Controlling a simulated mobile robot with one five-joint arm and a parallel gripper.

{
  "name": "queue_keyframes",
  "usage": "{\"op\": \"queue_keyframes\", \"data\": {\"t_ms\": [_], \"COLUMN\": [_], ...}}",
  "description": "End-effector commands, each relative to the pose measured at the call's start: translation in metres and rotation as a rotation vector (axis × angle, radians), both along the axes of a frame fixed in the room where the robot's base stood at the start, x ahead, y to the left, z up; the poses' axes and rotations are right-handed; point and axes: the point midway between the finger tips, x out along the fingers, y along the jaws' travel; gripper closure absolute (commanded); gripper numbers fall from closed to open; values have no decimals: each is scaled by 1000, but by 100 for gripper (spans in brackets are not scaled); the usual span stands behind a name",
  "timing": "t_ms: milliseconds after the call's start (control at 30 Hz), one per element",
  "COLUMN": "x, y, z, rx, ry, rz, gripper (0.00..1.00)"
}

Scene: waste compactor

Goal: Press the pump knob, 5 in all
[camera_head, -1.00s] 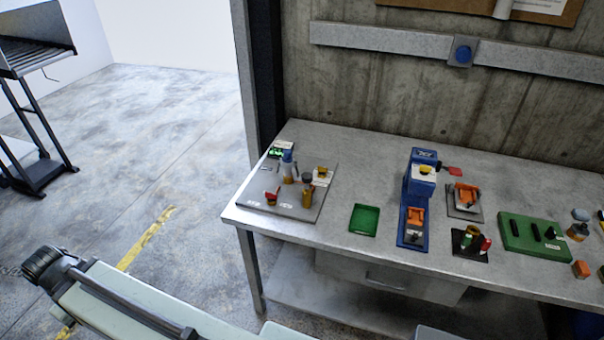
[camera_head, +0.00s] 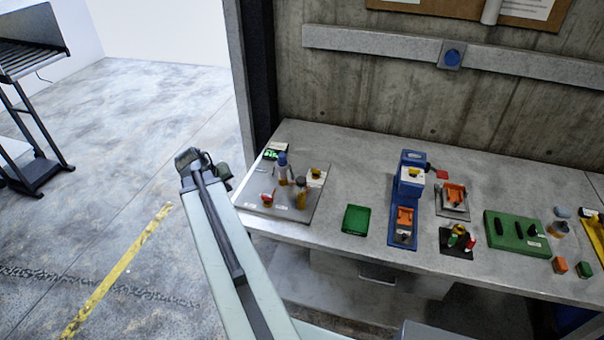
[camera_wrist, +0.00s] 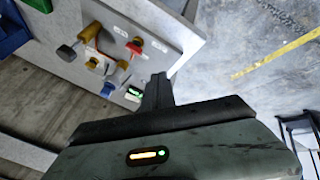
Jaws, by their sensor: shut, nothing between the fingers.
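The grey panel (camera_head: 268,207) at the left end of the bench carries several small fittings. I cannot tell which is the pump knob. In the wrist view the red knob (camera_wrist: 135,46) and the blue part (camera_wrist: 107,88) show on the panel (camera_wrist: 165,52). My gripper (camera_wrist: 157,82) is shut and empty, apart from the knobs, near the panel's edge. In the head view my arm's end is left of the bench.
A small green display (camera_head: 271,154) sits at the panel's back left. Right of the panel are a green tray (camera_head: 356,220), a blue press-like device (camera_head: 405,200) and a green block (camera_head: 515,233). Open floor with a yellow line (camera_head: 118,270) lies left.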

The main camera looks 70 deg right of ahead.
Motion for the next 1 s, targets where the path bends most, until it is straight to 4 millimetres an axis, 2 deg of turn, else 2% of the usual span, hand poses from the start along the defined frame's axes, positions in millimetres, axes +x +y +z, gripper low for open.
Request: {"op": "queue_keyframes", "data": {"t_ms": [33, 200, 300, 400, 500, 567, 1000], "x": [-24, -105, -147, -177, -194, -198, -199], "y": [-29, -106, -137, -157, -167, -169, -170], "z": [14, 44, 58, 68, 72, 73, 68], "rx": [-32, -139, -190, -224, -244, -249, -249], "ry": [-2, 7, 17, 25, 30, 32, 32], "rz": [-48, -179, -237, -276, -296, -300, -302], "gripper": [100, 100, 100, 100, 100, 100, 100]}}
